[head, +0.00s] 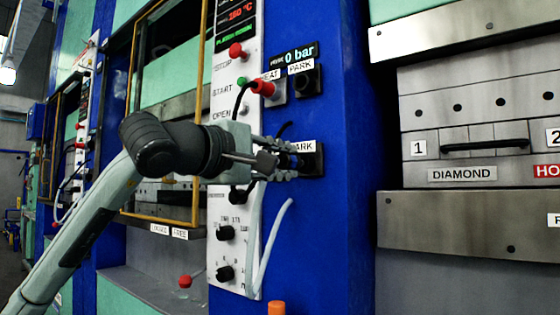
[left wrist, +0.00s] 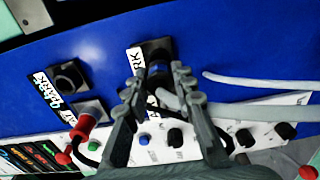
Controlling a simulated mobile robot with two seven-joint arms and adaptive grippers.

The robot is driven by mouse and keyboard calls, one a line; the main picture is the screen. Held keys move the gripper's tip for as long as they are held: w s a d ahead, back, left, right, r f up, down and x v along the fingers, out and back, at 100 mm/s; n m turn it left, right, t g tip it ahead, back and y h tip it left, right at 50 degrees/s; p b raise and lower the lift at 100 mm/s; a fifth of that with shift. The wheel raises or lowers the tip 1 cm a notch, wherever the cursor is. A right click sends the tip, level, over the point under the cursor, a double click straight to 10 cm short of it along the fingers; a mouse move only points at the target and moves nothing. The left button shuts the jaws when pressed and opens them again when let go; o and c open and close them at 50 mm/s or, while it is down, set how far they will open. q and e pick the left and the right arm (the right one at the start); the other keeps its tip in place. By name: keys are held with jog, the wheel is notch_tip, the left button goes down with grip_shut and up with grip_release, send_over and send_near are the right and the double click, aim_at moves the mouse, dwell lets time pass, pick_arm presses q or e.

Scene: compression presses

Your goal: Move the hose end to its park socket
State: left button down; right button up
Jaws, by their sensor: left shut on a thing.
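My left gripper (head: 290,160) reaches in from the left. The gripper is in front of the lower park socket (head: 315,160), a black square block with a partly covered PARK label (head: 303,146). In the left wrist view this socket (left wrist: 158,50) is just beyond the fingertips. The fingers hide most of the plug, and I cannot tell whether it is inside the socket.
A red plug (head: 262,88) with a black cable sits at the upper socket. An upper PARK socket (head: 307,82) is beside it. Knobs and buttons line the white panel (head: 222,130). Pale hose (head: 272,245) hangs below the gripper. A drawer handle (head: 485,145) is at right.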

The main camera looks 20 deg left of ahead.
pick_arm(q)
jog(key=shift+x, duration=0.95)
jog(key=c, duration=1.2)
grip_release()
jog(key=v, duration=1.2)
jog(key=shift+r, duration=0.1)
